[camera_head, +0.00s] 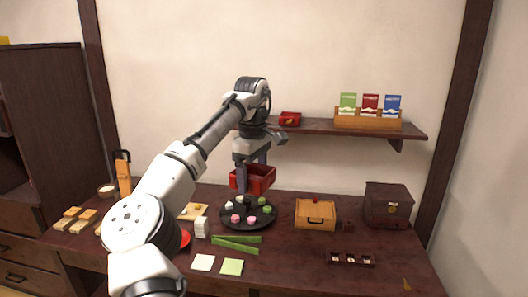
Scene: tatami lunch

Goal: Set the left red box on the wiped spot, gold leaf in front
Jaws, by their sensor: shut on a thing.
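My gripper (251,170) is shut on a red open-topped box (260,181) and holds it in the air above the black round tray, below the shelf. One finger shows at the box's left side. No gold leaf can be made out on the held box at this size. A second red box (290,119) sits on the wall shelf, with a small gold mark on its front. I cannot make out a wiped spot on the shelf or table.
The shelf (318,127) also bears a wooden rack (367,122) of colored packets. On the table, the black tray (262,224) holds pink, green and white sweets. A wooden box (315,214), a dark chest (388,205) and green strips (236,244) stand around it. A small golden-brown thing (407,285) lies front right.

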